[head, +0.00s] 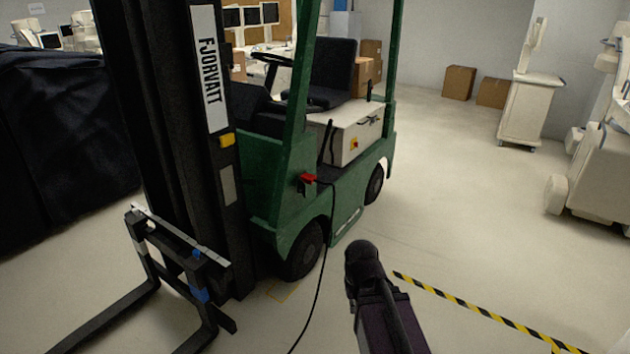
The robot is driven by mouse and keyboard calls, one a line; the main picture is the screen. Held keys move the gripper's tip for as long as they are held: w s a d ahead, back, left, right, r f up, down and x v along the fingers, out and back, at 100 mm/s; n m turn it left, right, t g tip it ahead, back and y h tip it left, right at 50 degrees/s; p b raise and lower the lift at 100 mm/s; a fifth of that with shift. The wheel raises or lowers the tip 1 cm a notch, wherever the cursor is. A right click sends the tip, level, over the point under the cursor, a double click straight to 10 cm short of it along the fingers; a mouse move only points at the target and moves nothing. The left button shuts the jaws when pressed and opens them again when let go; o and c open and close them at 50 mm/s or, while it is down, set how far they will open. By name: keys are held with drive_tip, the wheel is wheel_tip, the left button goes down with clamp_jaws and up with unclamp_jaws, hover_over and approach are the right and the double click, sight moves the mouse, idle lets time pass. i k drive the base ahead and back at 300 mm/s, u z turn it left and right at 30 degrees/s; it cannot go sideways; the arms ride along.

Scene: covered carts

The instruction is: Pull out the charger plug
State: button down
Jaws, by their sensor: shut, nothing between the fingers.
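The red charger plug (308,179) sits at the side of the green forklift (270,185), low on its body near the front post. It appears seated in the side, though the socket behind it is too small to make out. A black cable (327,240) runs from the plug, hangs down past the front wheel and leaves the head view at the bottom. Part of my dark arm rises from the bottom edge, right of the cable and apart from the plug in the picture. My gripper's fingers do not show.
The forklift's mast (180,130) and forks (110,315) stand at the left. A black covered cart (60,150) is behind them. Black-and-yellow tape (480,310) marks the floor at right. Pale carts (530,110) stand farther right. The floor between is clear.

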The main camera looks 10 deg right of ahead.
sight(307, 178)
drive_tip(key=u, duration=0.2)
drive_tip(key=i, duration=1.7)
drive_tip(key=u, duration=0.2)
